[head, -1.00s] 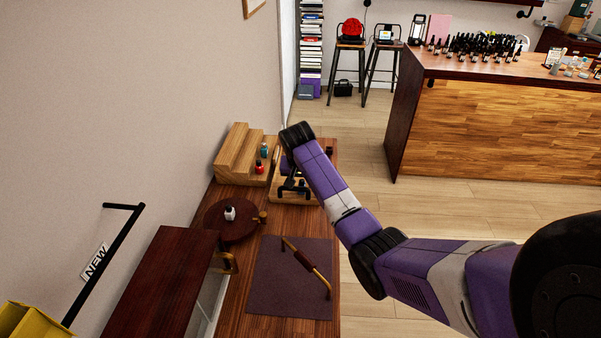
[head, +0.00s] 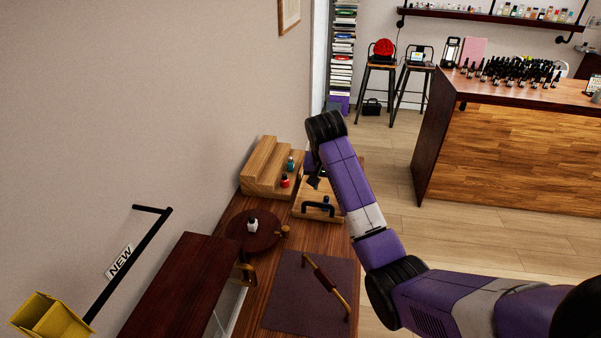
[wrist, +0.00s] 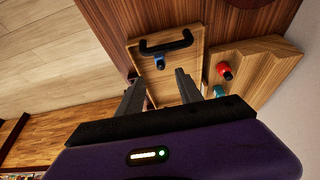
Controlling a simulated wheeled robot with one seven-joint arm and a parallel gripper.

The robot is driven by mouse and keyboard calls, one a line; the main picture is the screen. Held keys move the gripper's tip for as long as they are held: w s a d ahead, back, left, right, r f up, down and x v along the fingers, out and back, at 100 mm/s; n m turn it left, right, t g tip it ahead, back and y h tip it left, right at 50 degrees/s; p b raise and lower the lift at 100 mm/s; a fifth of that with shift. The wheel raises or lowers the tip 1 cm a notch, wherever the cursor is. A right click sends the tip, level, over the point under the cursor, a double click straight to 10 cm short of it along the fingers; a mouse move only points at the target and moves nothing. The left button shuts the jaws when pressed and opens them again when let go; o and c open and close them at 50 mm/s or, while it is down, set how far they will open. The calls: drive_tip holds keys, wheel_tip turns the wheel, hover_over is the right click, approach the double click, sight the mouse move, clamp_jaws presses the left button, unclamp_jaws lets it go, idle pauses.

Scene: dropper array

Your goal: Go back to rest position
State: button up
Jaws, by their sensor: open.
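My gripper (wrist: 160,88) is open, with its two dark fingers apart and nothing seen between them in the wrist view. In the head view my gripper (head: 314,182) is partly hidden by my purple arm, above the far end of the wooden table (head: 236,312). A light wooden tray (head: 306,203) with a black handle (head: 318,206) lies below it.
A stepped wooden stand (head: 262,166) has red (head: 285,181) and teal (head: 291,163) bottles by it. A round dark turntable (head: 238,232) holds a white bottle (head: 252,225). A dark mat (head: 288,300) bears a brass-ended bar (head: 325,281). A bottle-laden counter (head: 520,150) stands right.

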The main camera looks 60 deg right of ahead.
drive_tip(key=w+d+r+n+t+h, duration=0.1)
drive_tip(key=w+r+n+t+h, duration=0.2)
drive_tip(key=w+r+t, duration=0.4)
drive_tip(key=s+a+f+n+t, duration=0.1)
drive_tip(key=a+f+n+t, duration=0.15)
drive_tip(key=a, duration=0.65)
drive_tip(key=s+a+f+n+t, duration=0.1)
drive_tip(key=a+t, duration=0.2)
drive_tip(key=a, duration=0.6)
drive_tip(key=s+a+f+n+y+b, duration=0.1)
drive_tip(key=s+a+n+y, duration=0.2)
drive_tip(key=s+a, duration=0.9)
drive_tip(key=s+a+f+n+y+b, duration=0.1)
drive_tip(key=s+a+n+y, duration=0.3)
drive_tip(key=s+a, duration=0.8)
drive_tip(key=s, duration=0.9)
drive_tip(key=shift+a+f+t, duration=0.15)
drive_tip(key=shift+a+t, duration=0.2)
